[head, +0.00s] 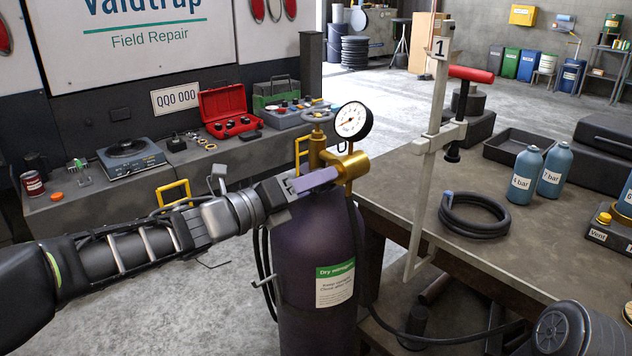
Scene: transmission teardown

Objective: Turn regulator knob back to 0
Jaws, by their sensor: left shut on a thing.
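A dark gas cylinder (309,262) with a green-and-white label stands upright beside the bench. Its valve has a round handwheel (317,116) on top. A brass regulator (353,167) sits on the right of the valve, with a white round pressure gauge (352,120) above it. The gauge's needle is too small to read. My left gripper (325,179) reaches in from the left at regulator height and is shut at the regulator's left side. The regulator knob is hidden by the fingers, so its setting cannot be read. My right gripper is out of view.
A metal clamp (423,190) marked 1, with a red handle (471,74), stands at the edge of the workbench (395,182), close right of the regulator. A hose hangs beside the cylinder.

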